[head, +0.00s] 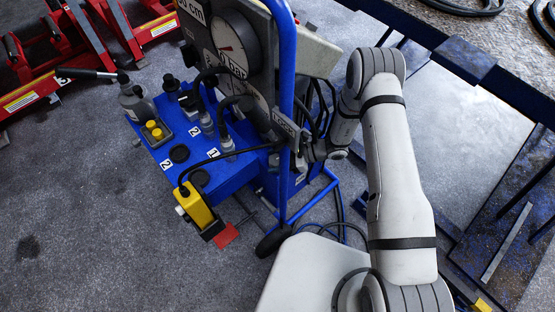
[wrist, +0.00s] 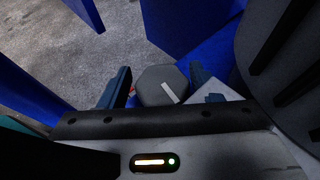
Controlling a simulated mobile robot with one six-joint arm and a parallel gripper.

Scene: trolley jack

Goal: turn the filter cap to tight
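In the wrist view a dark grey hexagonal cap (wrist: 153,88), which I take to be the filter cap, lies between the two fingers of my gripper (wrist: 160,82). A white line on the cap runs from near its middle toward the lower right. The fingers are apart, one on each side of the cap, with a gap at the left. I cannot tell whether the right finger touches it. In the head view my gripper is mostly hidden behind the gauge panel and blue post of the blue trolley (head: 225,170), and the cap is not visible.
The gauge panel (head: 245,60) and blue upright post (head: 286,100) stand close to my wrist. A yellow box (head: 195,207) hangs at the trolley's front. Red jacks (head: 75,65) are at the back left, and a dark blue frame (head: 465,60) is at the right. The left floor is clear.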

